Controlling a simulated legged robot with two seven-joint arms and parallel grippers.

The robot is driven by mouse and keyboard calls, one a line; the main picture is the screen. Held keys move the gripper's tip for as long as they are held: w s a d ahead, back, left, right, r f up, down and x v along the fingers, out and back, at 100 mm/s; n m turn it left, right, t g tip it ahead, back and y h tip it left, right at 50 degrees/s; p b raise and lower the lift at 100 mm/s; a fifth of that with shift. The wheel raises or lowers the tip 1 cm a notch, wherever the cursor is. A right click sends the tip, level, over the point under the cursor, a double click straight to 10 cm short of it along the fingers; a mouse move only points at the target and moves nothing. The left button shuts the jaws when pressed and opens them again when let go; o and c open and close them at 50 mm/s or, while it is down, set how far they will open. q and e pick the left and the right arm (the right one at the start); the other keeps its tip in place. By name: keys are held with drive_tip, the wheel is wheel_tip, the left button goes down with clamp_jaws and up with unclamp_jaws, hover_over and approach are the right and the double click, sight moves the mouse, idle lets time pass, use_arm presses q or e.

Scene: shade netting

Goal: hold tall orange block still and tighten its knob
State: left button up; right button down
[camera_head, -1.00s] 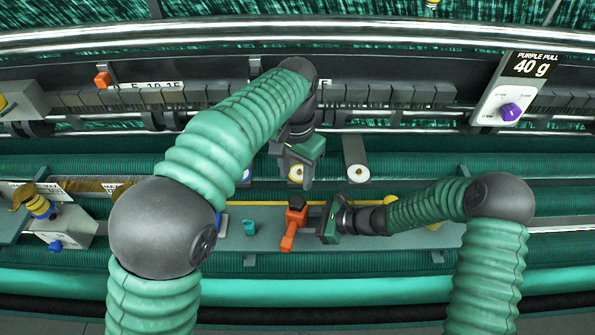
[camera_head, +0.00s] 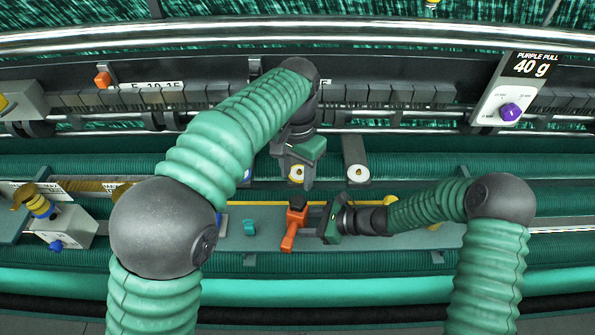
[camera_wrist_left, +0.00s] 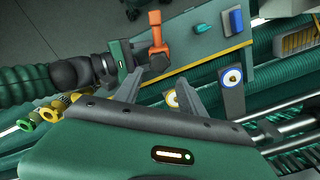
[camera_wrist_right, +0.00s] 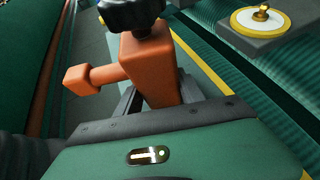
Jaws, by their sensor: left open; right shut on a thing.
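The tall orange block (camera_head: 296,216) stands on the grey plate with an orange arm sticking out toward the front. It also shows in the right wrist view (camera_wrist_right: 148,68), with its dark knob (camera_wrist_right: 131,12) on top, partly cut off by the frame edge. My right gripper (camera_head: 318,230) is shut on the block from the right, its fingers around the lower body. My left gripper (camera_head: 296,178) is open and empty, above and behind the block. In the left wrist view, its spread fingers (camera_wrist_left: 158,92) point toward the block (camera_wrist_left: 157,42) and stay apart from it.
The grey plate (camera_head: 390,240) has a yellow strip along its back edge. A teal clip (camera_head: 249,227) stands left of the block. Brackets with white round discs (camera_head: 358,173) sit behind. A panel with a purple knob (camera_head: 510,111) reads 40 g.

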sight(298, 200)
use_arm(q)
drive_tip(key=shift+d, duration=0.1)
drive_tip(key=shift+o, duration=1.2)
drive_tip(key=shift+f, duration=0.1)
drive_tip(key=shift+o, duration=0.2)
drive_tip(key=n, duration=0.1)
drive_tip(key=f+n, duration=0.1)
drive_tip(key=n, duration=0.2)
drive_tip(key=shift+d+f, duration=0.1)
drive_tip(key=shift+f, duration=0.25)
drive_tip(key=shift+f+n, duration=0.25)
drive_tip(key=shift+n, duration=0.25)
wheel_tip(298, 200, down, 9)
drive_tip(key=shift+r, duration=0.15)
clamp_jaws()
